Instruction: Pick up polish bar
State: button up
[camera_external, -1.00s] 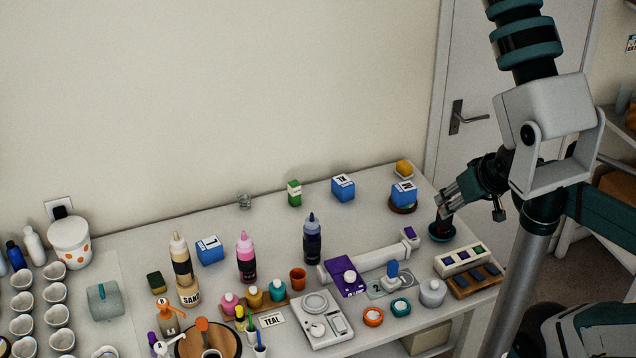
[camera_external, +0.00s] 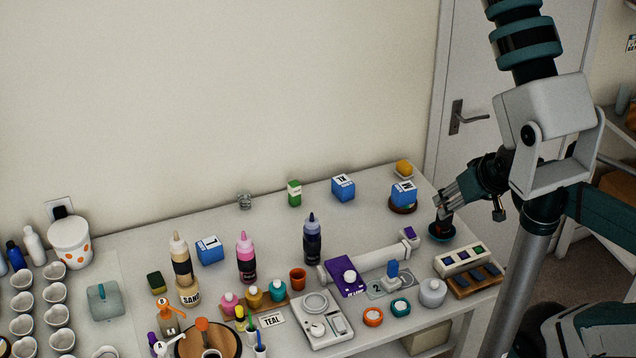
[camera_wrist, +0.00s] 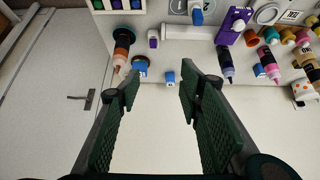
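I cannot tell for certain which item is the polish bar; a small upright green-and-white block (camera_external: 294,193) at the back of the table is one bar-shaped candidate. My gripper (camera_external: 442,205) is high at the table's right end, in front of a small teal dish (camera_external: 441,238) with a dark, reddish item in it. In the wrist view my gripper (camera_wrist: 160,88) is open, with nothing between its fingers. A blue block (camera_wrist: 141,66) and another blue block (camera_wrist: 171,78) show beyond the fingertips. The green block cannot be made out in the wrist view.
A blue block (camera_external: 403,193) on a brown dish and a yellow item (camera_external: 403,167) stand at the back right corner. Bottles, a purple box (camera_external: 347,279), a scale (camera_external: 327,320) and jars crowd the front. The wall bounds the table's back.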

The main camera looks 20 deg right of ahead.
jog(key=shift+w, duration=0.1)
jog(key=w+a+r+n+g, duration=0.1)
jog(key=w+a+r+n, duration=0.15)
jog(key=w, duration=0.45)
jog(key=w+a+r+n+g, duration=0.1)
jog(key=w+r+n, duration=0.15)
jog(key=w, duration=0.45)
jog(key=n+g, duration=0.3)
jog(key=n, duration=0.7)
send_over(295, 183)
jog(key=s+d, duration=0.8)
jog(key=s, duration=0.2)
notch_tip(295, 183, down, 12)
jog(key=w+a+f+n, duration=0.1)
jog(key=w+a+f, duration=0.1)
jog(key=w+f, duration=0.1)
jog(key=w+a+f+n+g, duration=0.1)
jog(key=w+a+f+n, duration=0.1)
jog(key=f, duration=0.4)
jog(key=w+a+f+n+g, duration=0.1)
jog(key=w+a+f, duration=0.2)
jog(key=w+f, duration=0.1)
jog(key=shift+w+a+f+n, duration=0.15)
jog(key=shift+w+f+n, duration=0.2)
jog(key=shift+f, duration=0.3)
jog(key=shift+w+a+f, duration=0.2)
jog(key=shift+a+f, duration=0.05)
jog(key=shift+f, duration=0.35)
